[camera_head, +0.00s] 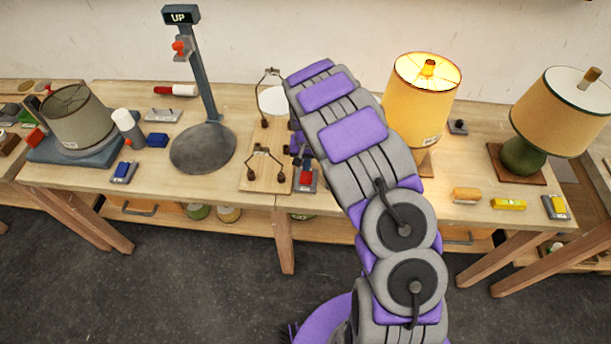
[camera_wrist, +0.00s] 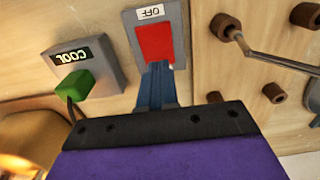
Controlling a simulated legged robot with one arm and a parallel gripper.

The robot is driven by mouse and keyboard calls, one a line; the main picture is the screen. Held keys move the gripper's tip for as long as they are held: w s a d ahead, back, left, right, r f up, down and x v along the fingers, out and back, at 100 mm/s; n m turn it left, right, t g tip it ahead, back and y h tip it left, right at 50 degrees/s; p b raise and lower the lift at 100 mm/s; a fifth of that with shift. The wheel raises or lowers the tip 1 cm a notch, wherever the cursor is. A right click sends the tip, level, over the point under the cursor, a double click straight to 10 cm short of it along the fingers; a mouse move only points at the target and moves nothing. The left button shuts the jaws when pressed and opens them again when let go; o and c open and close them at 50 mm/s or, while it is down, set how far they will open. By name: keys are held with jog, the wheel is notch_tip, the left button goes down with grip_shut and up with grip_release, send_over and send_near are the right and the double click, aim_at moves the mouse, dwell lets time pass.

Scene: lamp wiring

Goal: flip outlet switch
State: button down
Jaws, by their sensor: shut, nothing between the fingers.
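The outlet switch is a grey box with a red rocker (camera_wrist: 155,43) under a label reading OFF, at the top middle of the wrist view. In the head view my gripper (camera_head: 301,161) is mostly hidden behind my arm, just above the switch.
A box labelled COOL with a green knob (camera_wrist: 73,84) stands left of the switch in the wrist view. A wooden board (camera_head: 262,181) with bent metal rods on pegs lies beside it. A lit yellow lamp (camera_head: 418,92) stands right of my arm. A green-based lamp (camera_head: 522,157) stands farther right.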

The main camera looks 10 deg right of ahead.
jog(key=shift+r+p, duration=0.85)
jog(key=shift+r, duration=1.65)
jog(key=s+d+r, duration=0.3)
jog(key=s+r, duration=1.4)
jog(key=s, duration=0.1)
jog(key=s+a+r+n+g, duration=0.1)
jog(key=s+r, duration=0.1)
jog(key=s, duration=1)
jog(key=s+a+r+n, duration=0.2)
jog(key=s, duration=1)
jog(key=shift+r+n+g, duration=0.3)
jog(key=shift+g, duration=0.1)
